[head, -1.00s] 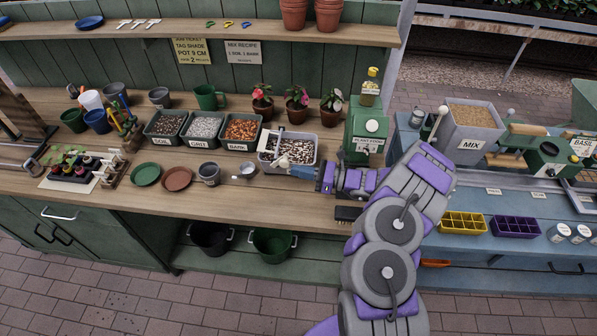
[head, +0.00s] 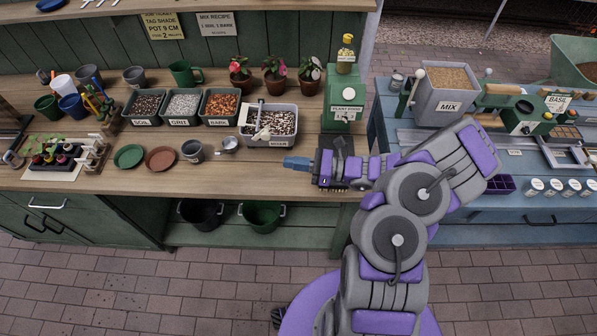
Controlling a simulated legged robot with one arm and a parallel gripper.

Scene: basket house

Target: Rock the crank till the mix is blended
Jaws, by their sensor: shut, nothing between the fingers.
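The mixer (head: 284,123) is a grey tub of dark and pale speckled mix on the wooden bench, with its label at the front. A thin, light crank handle (head: 262,112) stands over its left part. My gripper (head: 288,162) has blue fingers pointing left. It is shut and empty, in front of the mixer towards the bench's front edge, apart from the tub and the handle. How evenly the mix is blended is too small to tell.
Soil (head: 146,106), grit (head: 183,105) and bark (head: 219,106) tubs stand left of the mixer. A small metal scoop or pan (head: 229,144) and a grey pot (head: 192,151) lie left of my gripper. A green plant-food dispenser (head: 345,97) stands at the right.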

